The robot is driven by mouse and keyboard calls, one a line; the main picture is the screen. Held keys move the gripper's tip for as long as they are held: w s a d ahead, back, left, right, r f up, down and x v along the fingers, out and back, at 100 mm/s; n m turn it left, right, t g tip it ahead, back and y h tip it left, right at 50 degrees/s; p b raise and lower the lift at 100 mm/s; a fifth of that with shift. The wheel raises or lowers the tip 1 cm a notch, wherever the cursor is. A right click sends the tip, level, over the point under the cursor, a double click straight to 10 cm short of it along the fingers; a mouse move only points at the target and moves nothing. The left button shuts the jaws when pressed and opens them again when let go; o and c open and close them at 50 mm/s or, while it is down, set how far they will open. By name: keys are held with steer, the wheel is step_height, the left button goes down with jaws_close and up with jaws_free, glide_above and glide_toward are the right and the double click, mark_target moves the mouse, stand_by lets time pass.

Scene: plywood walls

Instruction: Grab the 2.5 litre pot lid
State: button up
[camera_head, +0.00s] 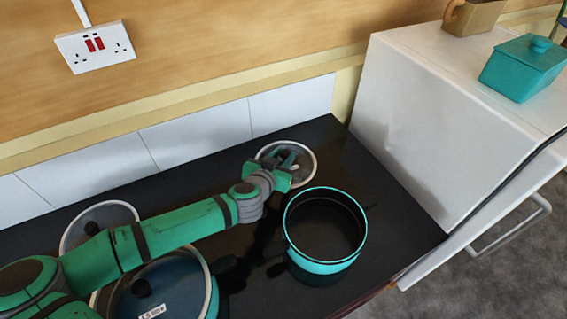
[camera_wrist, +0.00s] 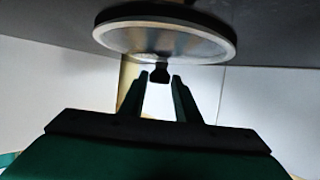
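A round glass lid (camera_head: 309,173) with a pale rim lies on the dark counter near the white tiles, under my gripper (camera_head: 283,158). I cannot read a size label on it. In the wrist view the lid (camera_wrist: 165,38) is at the top, with its dark knob (camera_wrist: 159,74) pointing towards my gripper (camera_wrist: 159,76). The two fingers are apart, and the knob appears in the gap between their tips. I cannot tell whether they touch it. My gripper and wrist hide part of the lid in the head view.
An open teal-rimmed pot (camera_head: 325,243) stands right of my arm. A larger lid (camera_head: 180,279), whose label seems to read 4.5 litre, and another glass lid (camera_head: 108,213) lie at the left, partly behind my arm. A tall white appliance (camera_head: 450,110) borders the counter's right.

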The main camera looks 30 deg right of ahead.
jaws_close()
steer(key=shift+r, duration=0.15)
